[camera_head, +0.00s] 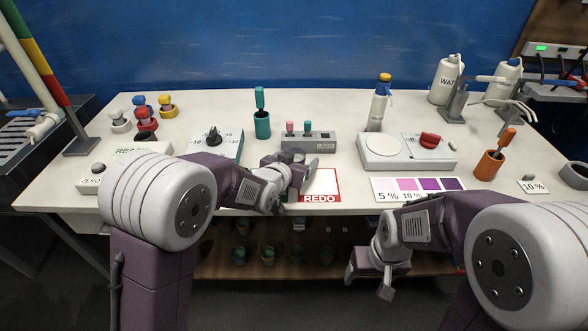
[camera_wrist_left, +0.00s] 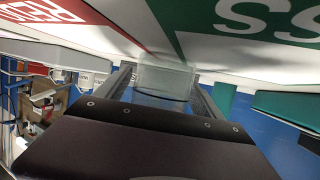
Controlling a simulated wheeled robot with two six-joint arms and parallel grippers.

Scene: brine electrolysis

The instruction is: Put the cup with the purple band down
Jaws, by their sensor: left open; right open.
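A clear, see-through cup (camera_wrist_left: 165,78) stands between the fingers of my left gripper (camera_head: 297,176) in the left wrist view. I cannot make out a purple band on it. That gripper is open around the cup, low over the front middle of the table. In the head view the cup is hidden or too small to tell. A green card with white letters (camera_wrist_left: 255,22) and a red-and-white card lie beside the cup in the wrist view. The red-edged REDO card (camera_head: 320,186) is right of my left gripper. My right gripper (camera_head: 369,284) is open and empty, below the table's front edge.
A grey block with pink and teal knobs (camera_head: 308,141) stands behind my left gripper. A teal pot (camera_head: 262,127) and a dial box (camera_head: 228,138) stand left of it. A scale (camera_head: 385,151) and purple colour chart (camera_head: 420,187) lie to the right. The back middle is clear.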

